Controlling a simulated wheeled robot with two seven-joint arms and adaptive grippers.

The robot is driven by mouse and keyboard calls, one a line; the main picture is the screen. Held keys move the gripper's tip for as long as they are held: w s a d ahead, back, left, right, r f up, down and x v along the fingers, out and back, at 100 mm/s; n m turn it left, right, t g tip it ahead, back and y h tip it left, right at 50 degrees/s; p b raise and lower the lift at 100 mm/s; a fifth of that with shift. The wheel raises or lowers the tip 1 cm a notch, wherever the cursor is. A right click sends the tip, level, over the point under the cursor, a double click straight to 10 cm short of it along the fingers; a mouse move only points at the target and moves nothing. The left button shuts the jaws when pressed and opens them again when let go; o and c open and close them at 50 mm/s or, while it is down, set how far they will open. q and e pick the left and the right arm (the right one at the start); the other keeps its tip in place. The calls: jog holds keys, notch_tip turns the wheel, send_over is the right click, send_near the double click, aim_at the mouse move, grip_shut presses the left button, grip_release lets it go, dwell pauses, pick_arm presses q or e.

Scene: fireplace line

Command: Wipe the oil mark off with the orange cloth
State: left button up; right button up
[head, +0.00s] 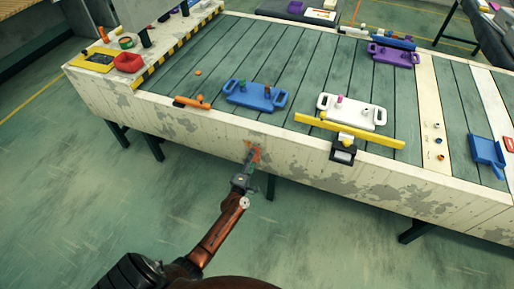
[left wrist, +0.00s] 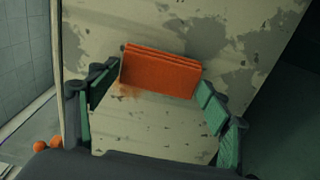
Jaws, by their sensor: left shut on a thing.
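The orange cloth (left wrist: 160,70) is a folded block held between the two green-padded fingers of my left gripper (left wrist: 158,84). In the head view the cloth (head: 257,155) and my left gripper (head: 250,166) are at the white, worn front side of the long table. The cloth is against or very close to that panel; I cannot tell which. A rusty orange-brown smear, the oil mark (left wrist: 127,91), shows on the panel at the cloth's lower left edge. The cloth may hide part of it. My right gripper is not in view.
Above the panel, the slatted table top (head: 215,75) holds a blue tray (head: 240,98), a white tray (head: 365,116), a yellow bar (head: 375,136) and an orange cylinder (head: 192,102). A dark box (head: 343,154) hangs at the front edge. The floor before the table is clear.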

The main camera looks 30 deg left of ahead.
pick_arm(q)
jog(key=c, duration=0.7)
jog(key=a, duration=0.2)
jog(key=shift+s+a, duration=0.3)
jog(key=shift+a, duration=0.05)
jog(key=shift+c, duration=0.2)
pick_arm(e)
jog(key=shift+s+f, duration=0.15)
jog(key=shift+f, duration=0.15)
pick_arm(q)
jog(key=shift+b+x, duration=0.5)
jog(key=shift+x, duration=0.3)
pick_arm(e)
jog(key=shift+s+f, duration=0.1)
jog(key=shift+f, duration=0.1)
